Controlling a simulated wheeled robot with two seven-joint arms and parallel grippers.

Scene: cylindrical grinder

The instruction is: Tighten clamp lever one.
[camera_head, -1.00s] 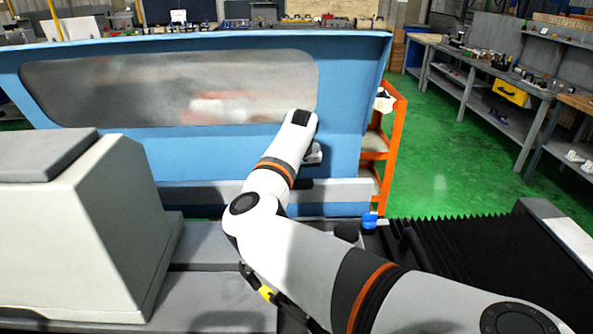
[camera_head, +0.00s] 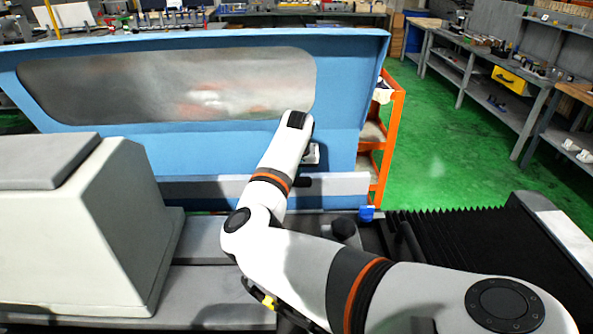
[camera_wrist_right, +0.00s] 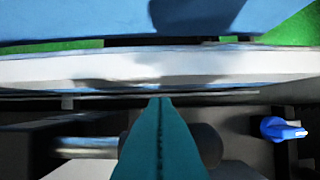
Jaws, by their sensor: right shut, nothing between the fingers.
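A small blue handle-like part (camera_head: 368,213) sits by the lower right corner of the blue panel, right of my right forearm. It also shows at the right of the right wrist view (camera_wrist_right: 282,129). I cannot tell whether it is clamp lever one; no label is readable. My right gripper (camera_wrist_right: 158,100) is shut and empty, its teal fingertips in front of a pale horizontal rail. The blue part lies apart from the fingers, to their right. In the head view the fingers are hidden by my arm. My left gripper is not in view.
The blue machine panel (camera_head: 345,70) with its window stands behind the arm. A pale rail (camera_head: 340,183) runs along its bottom. A dark round knob (camera_head: 343,230) is beside my forearm. Black bellows (camera_head: 480,245) lie right, and a grey-white housing (camera_head: 75,235) stands left.

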